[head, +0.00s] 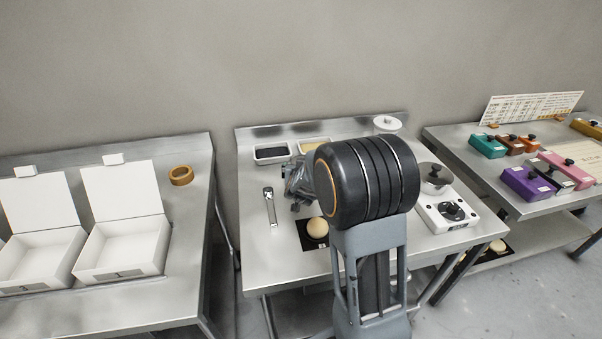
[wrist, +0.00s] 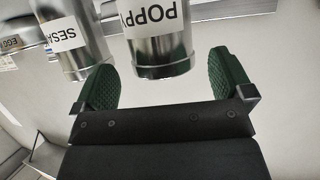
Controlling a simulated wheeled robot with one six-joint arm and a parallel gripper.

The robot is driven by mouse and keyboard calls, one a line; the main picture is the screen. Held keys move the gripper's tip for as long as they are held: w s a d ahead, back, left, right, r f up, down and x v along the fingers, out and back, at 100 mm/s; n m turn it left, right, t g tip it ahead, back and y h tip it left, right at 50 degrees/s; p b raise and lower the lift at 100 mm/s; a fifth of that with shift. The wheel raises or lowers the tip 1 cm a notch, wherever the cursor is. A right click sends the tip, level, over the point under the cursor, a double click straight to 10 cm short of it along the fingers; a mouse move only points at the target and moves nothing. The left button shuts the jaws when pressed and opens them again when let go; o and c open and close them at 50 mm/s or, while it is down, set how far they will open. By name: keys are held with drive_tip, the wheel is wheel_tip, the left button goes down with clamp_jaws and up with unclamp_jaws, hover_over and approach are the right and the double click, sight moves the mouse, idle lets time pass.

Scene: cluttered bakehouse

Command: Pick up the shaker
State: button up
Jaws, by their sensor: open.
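Two shiny metal shakers show upside down in the wrist view. One labelled POPPY (wrist: 160,52) stands out between my fingers, near the tips. One whose label begins SESA (wrist: 78,40) is just left of it, close to the left finger. My gripper (wrist: 166,82) is open, with green ribbed pads on either side of the POPPY shaker and a gap on the right. In the head view my gripper (head: 297,185) is over the middle table, partly behind my arm. I cannot make out the shakers there; my arm hides that area.
The middle table (head: 255,245) holds a long metal tool (head: 269,206), a dough ball (head: 318,228), trays (head: 271,153), a hob (head: 450,214) and a pot (head: 435,178). White boxes (head: 122,250) stand on the left table, coloured boxes (head: 527,184) on the right.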

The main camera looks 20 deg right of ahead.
drive_tip(key=shift+x, duration=2.15)
drive_tip(key=shift+c, duration=0.3)
drive_tip(key=c, duration=1)
